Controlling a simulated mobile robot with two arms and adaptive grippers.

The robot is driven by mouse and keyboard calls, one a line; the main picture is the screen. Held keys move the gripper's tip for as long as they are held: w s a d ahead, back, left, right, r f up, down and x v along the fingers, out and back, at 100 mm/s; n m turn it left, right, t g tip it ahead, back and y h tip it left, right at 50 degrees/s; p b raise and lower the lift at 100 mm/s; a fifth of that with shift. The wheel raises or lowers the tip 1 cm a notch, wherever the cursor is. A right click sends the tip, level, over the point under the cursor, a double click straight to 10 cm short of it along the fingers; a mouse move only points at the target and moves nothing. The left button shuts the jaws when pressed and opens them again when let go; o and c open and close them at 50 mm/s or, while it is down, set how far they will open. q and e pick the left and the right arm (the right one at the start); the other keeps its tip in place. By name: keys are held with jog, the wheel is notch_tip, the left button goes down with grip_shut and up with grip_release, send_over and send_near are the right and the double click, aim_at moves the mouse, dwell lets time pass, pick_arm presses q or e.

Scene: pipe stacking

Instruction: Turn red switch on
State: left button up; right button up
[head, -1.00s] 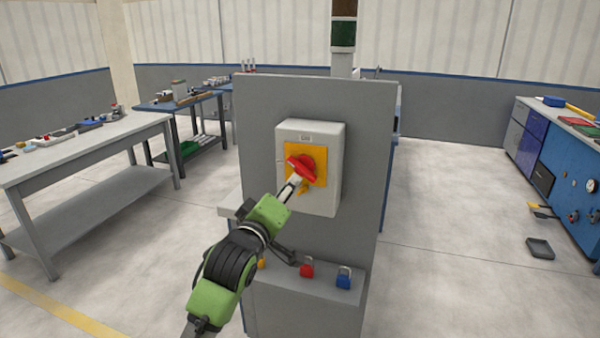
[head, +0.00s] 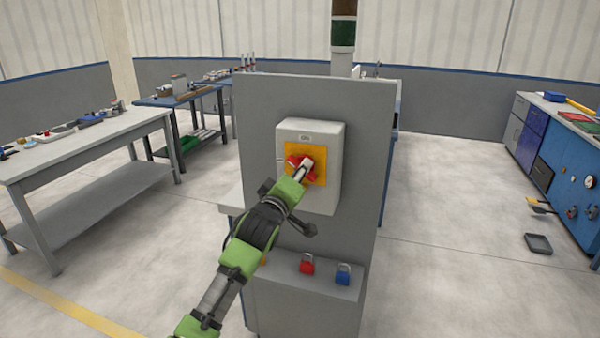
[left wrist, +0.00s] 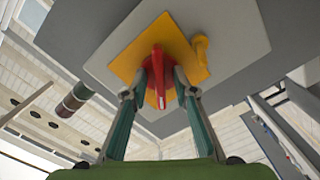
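The red switch (head: 292,161) is a rotary handle on a yellow plate (head: 318,150), set on a light grey box on the front of a grey panel. My left gripper (head: 305,168) is at the switch and covers much of it in the head view. In the left wrist view the red switch (left wrist: 157,75) stands between the two fingers of my left gripper (left wrist: 158,90), which close in on its sides and seem to touch it. A yellow tab (left wrist: 201,58) sticks out beside the handle. My right gripper is not in view.
A red padlock (head: 307,264) and a blue padlock (head: 343,274) are on the ledge below the box. A grey workbench (head: 80,150) stands at the left, and blue cabinets (head: 565,165) at the right. The floor right of the panel is mostly clear.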

pick_arm(q)
grip_shut()
jog(key=m+p, duration=0.1)
jog(key=m, duration=0.3)
jog(key=shift+m, duration=0.4)
jog(key=m+p, duration=0.1)
jog(key=m, duration=0.5)
jog(key=shift+a, duration=0.1)
jog(key=shift+f, duration=0.1)
dwell(0.4)
grip_release()
